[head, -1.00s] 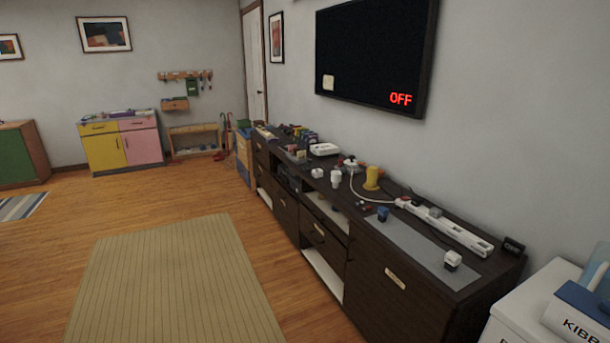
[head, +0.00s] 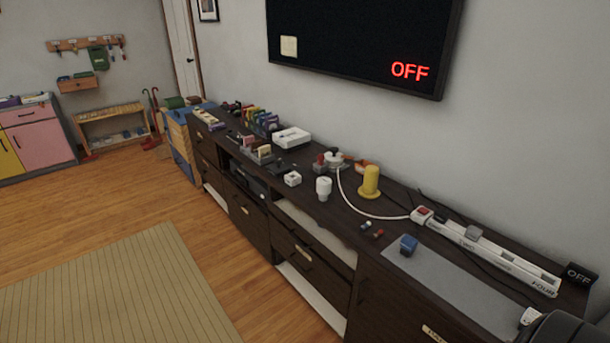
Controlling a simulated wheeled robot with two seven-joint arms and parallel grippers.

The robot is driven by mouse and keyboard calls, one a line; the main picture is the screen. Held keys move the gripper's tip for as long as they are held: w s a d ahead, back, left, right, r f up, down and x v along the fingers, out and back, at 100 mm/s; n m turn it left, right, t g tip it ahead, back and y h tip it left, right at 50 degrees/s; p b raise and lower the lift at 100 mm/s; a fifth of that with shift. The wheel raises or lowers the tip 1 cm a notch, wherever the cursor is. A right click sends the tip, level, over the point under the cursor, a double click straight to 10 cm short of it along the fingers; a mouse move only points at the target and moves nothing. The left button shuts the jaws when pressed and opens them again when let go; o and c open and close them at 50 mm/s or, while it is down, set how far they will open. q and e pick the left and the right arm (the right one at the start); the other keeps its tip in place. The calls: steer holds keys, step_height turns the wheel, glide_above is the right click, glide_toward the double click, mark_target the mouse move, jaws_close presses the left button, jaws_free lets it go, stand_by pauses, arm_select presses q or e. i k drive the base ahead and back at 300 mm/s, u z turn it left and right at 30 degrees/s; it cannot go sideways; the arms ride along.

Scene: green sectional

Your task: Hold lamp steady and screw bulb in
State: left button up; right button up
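A yellow upright cylinder on a round foot (head: 370,182), which looks like the lamp's base, stands on the dark cabinet beside a white cord. A small white bulb-like piece (head: 323,187) stands upright to its left, apart from it. The yellow piece's socket cannot be made out at this size. A dark rounded shape at the bottom right corner may be part of my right arm.
The long dark cabinet (head: 390,290) runs along the wall under a screen reading OFF (head: 365,40). A white power strip (head: 490,250), a grey mat (head: 455,290) and a blue block (head: 408,245) lie at its right. Several small items crowd its far end. Open floor lies left.

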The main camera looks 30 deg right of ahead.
mark_target(369, 191)
steer(key=z, duration=0.3)
steer(key=i, duration=0.9)
steer(key=z, duration=1.45)
steer(key=i, duration=0.8)
steer(key=z, duration=0.75)
